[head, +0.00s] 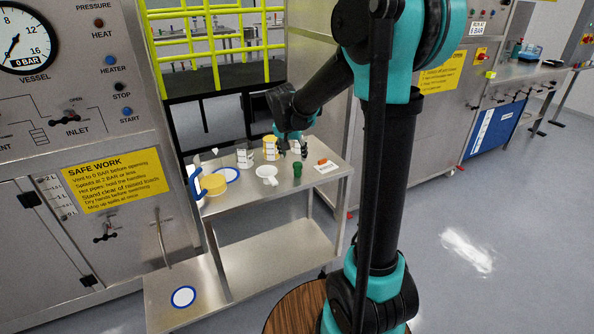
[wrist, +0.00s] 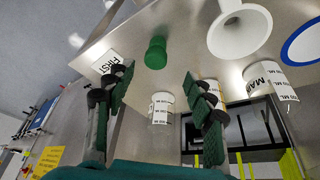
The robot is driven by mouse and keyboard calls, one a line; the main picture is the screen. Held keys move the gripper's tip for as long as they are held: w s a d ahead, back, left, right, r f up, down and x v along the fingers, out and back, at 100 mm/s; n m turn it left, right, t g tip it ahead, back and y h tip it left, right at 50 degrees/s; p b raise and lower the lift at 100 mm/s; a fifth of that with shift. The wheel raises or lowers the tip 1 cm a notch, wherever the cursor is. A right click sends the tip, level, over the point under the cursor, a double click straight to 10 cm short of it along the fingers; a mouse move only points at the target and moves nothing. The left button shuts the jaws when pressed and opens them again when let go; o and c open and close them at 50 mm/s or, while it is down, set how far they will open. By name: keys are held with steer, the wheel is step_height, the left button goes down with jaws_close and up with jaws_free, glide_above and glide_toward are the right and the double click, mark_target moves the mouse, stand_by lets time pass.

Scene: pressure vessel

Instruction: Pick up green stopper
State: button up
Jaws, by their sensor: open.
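The green stopper (head: 297,170) stands on the metal table (head: 250,197), right of the white funnel. In the wrist view the green stopper (wrist: 156,52) shows whole, just beyond the fingertips and roughly midway between them. My gripper (head: 292,147) is behind the stopper in the head view, over the back part of the table. In the wrist view my gripper (wrist: 158,75) has its two dark fingers wide apart with nothing between them. The stopper appears apart from both fingers.
A white funnel (head: 267,174) lies left of the stopper. A yellow-banded jar (head: 270,145) and a clear jar (head: 244,158) stand behind. A blue-rimmed disc (head: 228,174) lies left.

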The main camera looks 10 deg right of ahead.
mark_target(297, 164)
steer(key=shift+s+d+x, duration=0.1)
steer(key=shift+d+x, duration=0.05)
steer(key=shift+x, duration=2.05)
steer(key=shift+s+d+x, duration=0.1)
steer(key=shift+x, duration=2.05)
steer(key=shift+c, duration=0.3)
steer(key=c, duration=1.1)
steer(key=shift+c, duration=0.2)
